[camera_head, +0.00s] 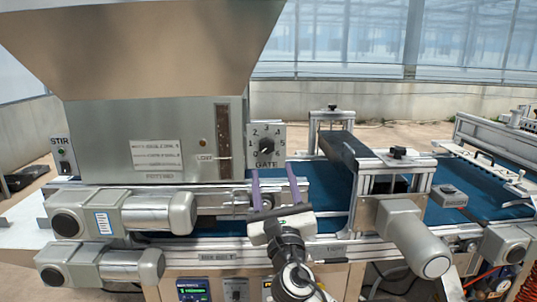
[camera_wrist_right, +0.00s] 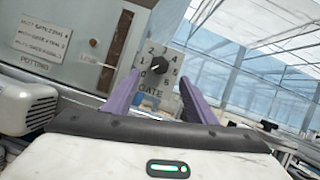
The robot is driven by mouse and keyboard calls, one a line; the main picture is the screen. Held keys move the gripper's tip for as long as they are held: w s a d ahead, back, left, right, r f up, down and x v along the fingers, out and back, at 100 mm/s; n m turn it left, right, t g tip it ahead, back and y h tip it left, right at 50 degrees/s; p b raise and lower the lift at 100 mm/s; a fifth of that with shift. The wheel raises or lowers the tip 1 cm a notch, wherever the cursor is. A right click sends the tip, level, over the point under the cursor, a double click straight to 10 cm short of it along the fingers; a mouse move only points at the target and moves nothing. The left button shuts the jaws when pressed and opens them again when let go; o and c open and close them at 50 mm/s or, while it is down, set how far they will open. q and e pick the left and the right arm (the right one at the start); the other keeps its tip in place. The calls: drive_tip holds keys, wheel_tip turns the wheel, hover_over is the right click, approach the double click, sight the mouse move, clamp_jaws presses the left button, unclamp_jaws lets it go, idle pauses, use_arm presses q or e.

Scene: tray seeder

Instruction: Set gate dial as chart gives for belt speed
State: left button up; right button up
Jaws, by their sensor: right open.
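The gate dial (camera_head: 266,146) is a black round knob on a light plate marked GATE with numbers around it, on the hopper's right side. It also shows in the right wrist view (camera_wrist_right: 159,65); its pointer direction is too small to tell. My right gripper (camera_head: 273,176) is open, its purple fingers pointing toward the plate just below the knob. In the right wrist view the knob appears between and above the fingertips (camera_wrist_right: 161,84), with nothing held. A plate with small text lines (camera_head: 157,153) is on the hopper; I cannot read it fully. My left gripper is out of view.
A STIR switch (camera_head: 64,160) is at the left. A lit display (camera_head: 193,290) is on the lower panel, its reading illegible. Grey motors (camera_head: 160,212) stick out at the front left, another (camera_head: 415,240) at the right. The blue belt (camera_head: 320,180) runs behind my gripper.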

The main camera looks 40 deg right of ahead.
sight(267, 149)
drive_tip(key=x, duration=0.8)
drive_tip(key=shift+w+d+p, duration=0.1)
drive_tip(key=shift+w+p, duration=0.15)
drive_tip(key=shift+p, duration=0.15)
drive_tip(key=shift+c, duration=1.3)
drive_tip(key=c, duration=0.8)
